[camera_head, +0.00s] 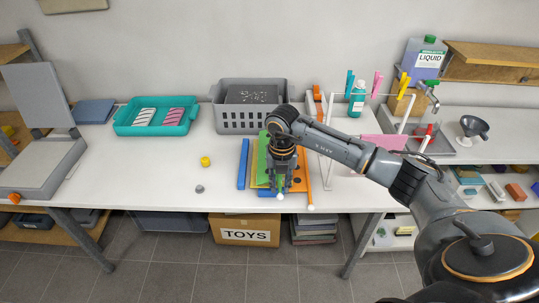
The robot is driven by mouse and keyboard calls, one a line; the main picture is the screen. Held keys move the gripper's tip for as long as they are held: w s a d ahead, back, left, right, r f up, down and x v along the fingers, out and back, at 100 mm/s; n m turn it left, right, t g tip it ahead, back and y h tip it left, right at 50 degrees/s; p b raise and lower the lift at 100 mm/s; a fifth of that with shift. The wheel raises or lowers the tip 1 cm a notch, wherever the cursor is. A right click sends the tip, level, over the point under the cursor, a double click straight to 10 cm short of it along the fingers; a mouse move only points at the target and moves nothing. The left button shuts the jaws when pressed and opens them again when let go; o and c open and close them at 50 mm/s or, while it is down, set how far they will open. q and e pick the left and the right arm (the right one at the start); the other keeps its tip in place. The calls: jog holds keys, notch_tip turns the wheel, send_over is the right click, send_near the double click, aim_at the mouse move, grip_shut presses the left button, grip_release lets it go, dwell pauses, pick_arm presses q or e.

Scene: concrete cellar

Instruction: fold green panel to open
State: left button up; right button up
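The green panel (262,158) stands or lies on an orange-yellow board (255,181) near the middle of the table, beside a blue strip (243,163). My arm hides much of the panel, so its exact angle is unclear. My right gripper (280,188) points down in front of the panel's right part, close to it. I cannot tell whether its fingers touch the panel or hold anything. My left gripper is not in view.
A grey basket (228,122) stands behind the panel, with a teal tray (128,128) to its left. A white rack (328,170) stands close on the right. A yellow piece (205,161) and a grey knob (200,189) lie left on mostly clear table (150,175).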

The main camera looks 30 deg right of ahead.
grip_shut()
jog(key=shift+r, duration=0.1)
